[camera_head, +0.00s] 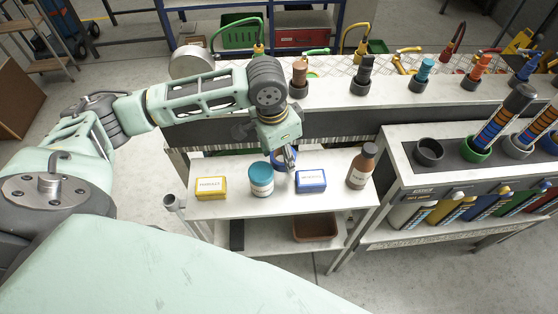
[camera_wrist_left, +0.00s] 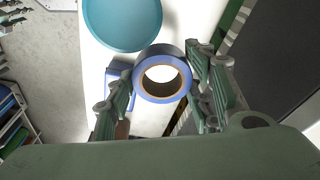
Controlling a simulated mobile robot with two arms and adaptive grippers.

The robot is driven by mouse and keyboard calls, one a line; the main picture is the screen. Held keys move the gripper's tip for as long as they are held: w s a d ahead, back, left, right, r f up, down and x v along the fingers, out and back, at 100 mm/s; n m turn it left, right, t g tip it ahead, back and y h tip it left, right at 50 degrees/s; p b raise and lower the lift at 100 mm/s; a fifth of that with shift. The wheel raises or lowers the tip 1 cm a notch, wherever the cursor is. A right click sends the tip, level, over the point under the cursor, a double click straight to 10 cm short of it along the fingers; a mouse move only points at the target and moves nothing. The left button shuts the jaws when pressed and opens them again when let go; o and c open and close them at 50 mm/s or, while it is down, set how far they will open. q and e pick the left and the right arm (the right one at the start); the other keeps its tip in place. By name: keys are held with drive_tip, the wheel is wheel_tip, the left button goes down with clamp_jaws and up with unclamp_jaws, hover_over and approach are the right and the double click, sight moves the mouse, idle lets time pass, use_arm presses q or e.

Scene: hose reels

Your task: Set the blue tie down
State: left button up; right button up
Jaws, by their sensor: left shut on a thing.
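The blue tie appears as a blue roll with a tan inner core (camera_wrist_left: 161,98), like a roll of tape. It sits between the fingers of my left gripper (camera_wrist_left: 160,88) in the left wrist view, and the gripper is shut on it. In the head view my left gripper (camera_head: 288,160) points down over the white cart shelf (camera_head: 233,208), and the blue roll (camera_head: 276,160) shows partly behind the fingers. I cannot tell whether the roll touches the shelf. My right gripper is not in view.
Near my left gripper stand a teal-lidded jar (camera_head: 261,181) and a blue box (camera_head: 311,181). A yellow box (camera_head: 210,187) is at the left and a brown bottle (camera_head: 362,167) at the right. A rack with several hose holders (camera_head: 428,152) adjoins the shelf's right side.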

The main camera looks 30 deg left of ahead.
sight(279, 164)
use_arm(q)
drive_tip(key=shift+s+a+f, duration=0.2)
drive_tip(key=shift+a, duration=0.1)
drive_tip(key=shift+f, duration=0.3)
drive_tip(key=shift+f+p, duration=0.4)
drive_tip(key=shift+f, duration=1.4)
drive_tip(key=o, duration=1.2)
drive_tip(key=shift+f, duration=0.1)
drive_tip(key=shift+o, duration=0.2)
